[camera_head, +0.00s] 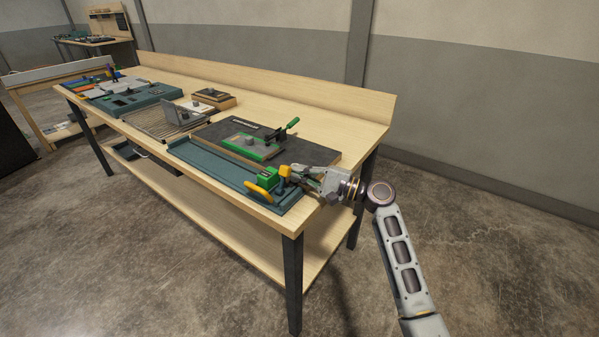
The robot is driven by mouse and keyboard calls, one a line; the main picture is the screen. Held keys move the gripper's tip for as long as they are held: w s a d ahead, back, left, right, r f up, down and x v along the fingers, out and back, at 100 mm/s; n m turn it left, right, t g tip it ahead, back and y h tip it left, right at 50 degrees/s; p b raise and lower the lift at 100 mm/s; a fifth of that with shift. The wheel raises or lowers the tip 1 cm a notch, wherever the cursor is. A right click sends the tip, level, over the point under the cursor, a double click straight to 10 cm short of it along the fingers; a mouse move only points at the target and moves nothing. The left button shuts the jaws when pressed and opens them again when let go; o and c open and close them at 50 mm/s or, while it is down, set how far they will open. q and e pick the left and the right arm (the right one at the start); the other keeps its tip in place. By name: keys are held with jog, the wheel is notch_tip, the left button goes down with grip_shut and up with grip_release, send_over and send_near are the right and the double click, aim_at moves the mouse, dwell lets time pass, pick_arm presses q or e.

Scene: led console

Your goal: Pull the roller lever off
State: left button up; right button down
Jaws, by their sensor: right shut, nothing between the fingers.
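A teal board (215,165) lies at the near right end of the wooden workbench. My left gripper is not in view.
Behind the board, a dark panel (310,152) holds a green fixture with a green-handled lever (289,127). Farther left on the workbench (340,120) are a slatted rack (158,122), a wooden block (214,98) and teal panels (135,101). The bench's back right is clear.

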aim_at(288, 167)
jog(key=shift+s+r+n, duration=0.1)
jog(key=shift+r+n, duration=0.05)
jog(key=shift+n, duration=0.15)
jog(key=shift+s+a+r+n+g+h, duration=0.15)
jog(key=shift+s+a+r+n+g, duration=0.2)
jog(key=shift+n, duration=0.35)
jog(key=shift+s+a+r+n+g+h, duration=0.15)
jog(key=shift+r+n, duration=0.3)
jog(key=shift+n, duration=0.25)
jog(key=shift+s+a+r+n, duration=0.15)
jog(key=shift+s+r+n, duration=0.2)
jog(key=shift+n, duration=0.55)
jog(key=shift+s+a+r+n+h, duration=0.3)
jog(key=shift+s+n, duration=0.05)
jog(key=shift+n, duration=0.45)
jog(key=shift+s+d, duration=0.3)
jog(key=shift+d, duration=0.35)
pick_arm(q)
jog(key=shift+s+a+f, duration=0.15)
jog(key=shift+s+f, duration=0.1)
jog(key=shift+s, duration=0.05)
pick_arm(e)
jog(key=v, duration=1)
jog(key=shift+s+d+r, duration=0.15)
jog(key=shift+s+d, duration=0.05)
jog(key=shift+w+n, duration=0.1)
jog(key=shift+n, duration=0.2)
